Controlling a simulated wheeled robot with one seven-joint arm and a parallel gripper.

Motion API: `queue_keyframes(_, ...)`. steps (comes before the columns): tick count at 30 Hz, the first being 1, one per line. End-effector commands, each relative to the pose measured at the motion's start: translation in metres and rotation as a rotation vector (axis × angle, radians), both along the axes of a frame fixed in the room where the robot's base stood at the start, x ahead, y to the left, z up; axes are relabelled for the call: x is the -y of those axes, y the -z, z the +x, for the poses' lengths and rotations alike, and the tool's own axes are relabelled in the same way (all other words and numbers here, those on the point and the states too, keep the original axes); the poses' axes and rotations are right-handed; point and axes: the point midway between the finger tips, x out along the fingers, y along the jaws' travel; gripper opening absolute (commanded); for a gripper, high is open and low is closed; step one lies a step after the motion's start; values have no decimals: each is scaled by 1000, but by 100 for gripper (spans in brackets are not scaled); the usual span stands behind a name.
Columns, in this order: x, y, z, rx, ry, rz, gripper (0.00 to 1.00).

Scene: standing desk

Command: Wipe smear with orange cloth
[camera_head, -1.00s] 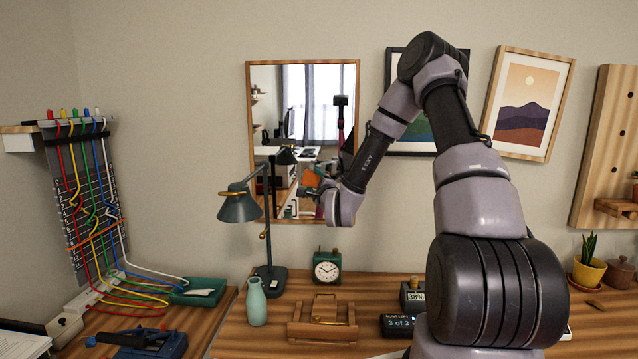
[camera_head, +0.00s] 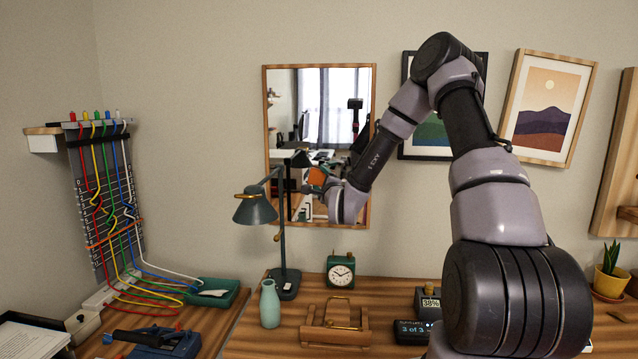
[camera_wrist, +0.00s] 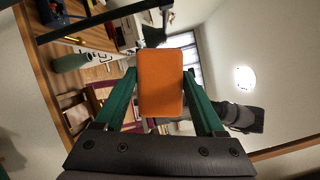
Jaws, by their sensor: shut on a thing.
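The orange cloth (camera_head: 316,177) is a small block-like pad at the end of my gripper (camera_head: 325,186), in front of the wall mirror (camera_head: 349,110). In the wrist view the cloth (camera_wrist: 160,75) sits between the two green fingers of my gripper (camera_wrist: 160,90), which is shut on it. The mirror fills much of the wrist view, reflecting the room. I cannot make out a smear on the glass. Whether the cloth touches the mirror cannot be told.
A green desk lamp (camera_head: 256,208) stands left of my gripper, close to the mirror. Below are a teal vase (camera_head: 270,305), a green clock (camera_head: 341,271) and a wooden holder (camera_head: 335,325). Framed pictures, one a landscape (camera_head: 545,108), hang to the right.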

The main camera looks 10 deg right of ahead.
Motion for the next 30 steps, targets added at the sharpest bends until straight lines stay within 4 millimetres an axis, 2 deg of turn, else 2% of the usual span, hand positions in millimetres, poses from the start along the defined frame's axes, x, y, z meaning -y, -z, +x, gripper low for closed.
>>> queue_keyframes(9, 28, 1, -7, -1, 4, -1, 27)
queue_keyframes(17, 38, 0, -10, -1, 4, -1, 27)
queue_keyframes(25, 60, 1, -18, -2, 6, -1, 27)
queue_keyframes(30, 67, 0, -22, -1, 3, -1, 27)
